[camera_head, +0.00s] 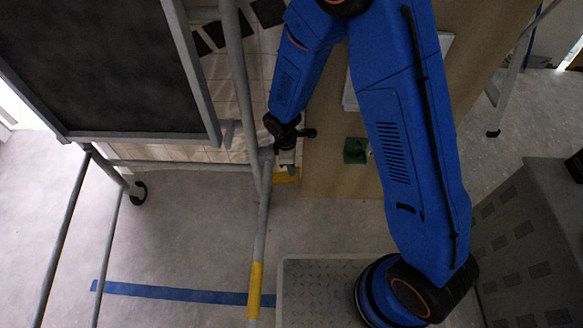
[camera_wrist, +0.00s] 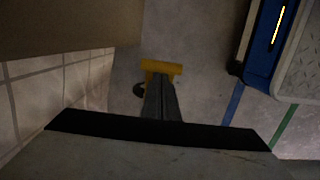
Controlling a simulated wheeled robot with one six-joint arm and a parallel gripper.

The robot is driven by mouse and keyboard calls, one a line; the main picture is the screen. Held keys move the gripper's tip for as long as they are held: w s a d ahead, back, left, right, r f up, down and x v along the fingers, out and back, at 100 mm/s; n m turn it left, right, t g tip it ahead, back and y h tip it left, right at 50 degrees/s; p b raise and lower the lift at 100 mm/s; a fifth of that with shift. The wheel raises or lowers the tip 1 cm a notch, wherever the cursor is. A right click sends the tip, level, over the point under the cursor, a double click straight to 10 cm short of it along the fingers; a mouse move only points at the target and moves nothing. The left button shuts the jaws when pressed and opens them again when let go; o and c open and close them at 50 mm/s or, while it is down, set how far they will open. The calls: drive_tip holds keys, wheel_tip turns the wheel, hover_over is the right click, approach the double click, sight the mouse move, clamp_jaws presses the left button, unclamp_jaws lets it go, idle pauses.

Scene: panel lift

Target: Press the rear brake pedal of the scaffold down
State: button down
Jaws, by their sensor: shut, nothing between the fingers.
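The scaffold (camera_head: 236,75) is a frame of grey tubes at the left and middle of the head view. A yellow brake pedal (camera_head: 288,176) shows low by its post, just below my gripper (camera_head: 287,161). In the wrist view the yellow pedal (camera_wrist: 162,67) lies just beyond the tips of my shut, empty gripper (camera_wrist: 159,78), which hide part of it. I cannot tell whether the tips touch it. A dark caster wheel (camera_wrist: 139,90) is partly visible beside the pedal. Another caster (camera_head: 137,192) stands at the scaffold's left leg.
A tiled wall (camera_wrist: 30,105) is at left in the wrist view. A yellow-banded tube (camera_head: 255,280) runs toward me.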

sight(298, 174)
drive_tip(key=shift+s+d+f, duration=0.1)
drive_tip(key=shift+d+f, duration=0.45)
drive_tip(key=shift+f, duration=0.2)
drive_tip(key=shift+d+f, duration=0.55)
drive_tip(key=shift+f, duration=0.15)
drive_tip(key=shift+d+f, duration=0.2)
drive_tip(key=shift+f, duration=0.35)
drive_tip(key=shift+d+f, duration=0.2)
drive_tip(key=shift+f, duration=0.3)
drive_tip(key=shift+d+f, duration=0.15)
drive_tip(key=shift+f, duration=0.95)
drive_tip(key=shift+f, duration=0.1)
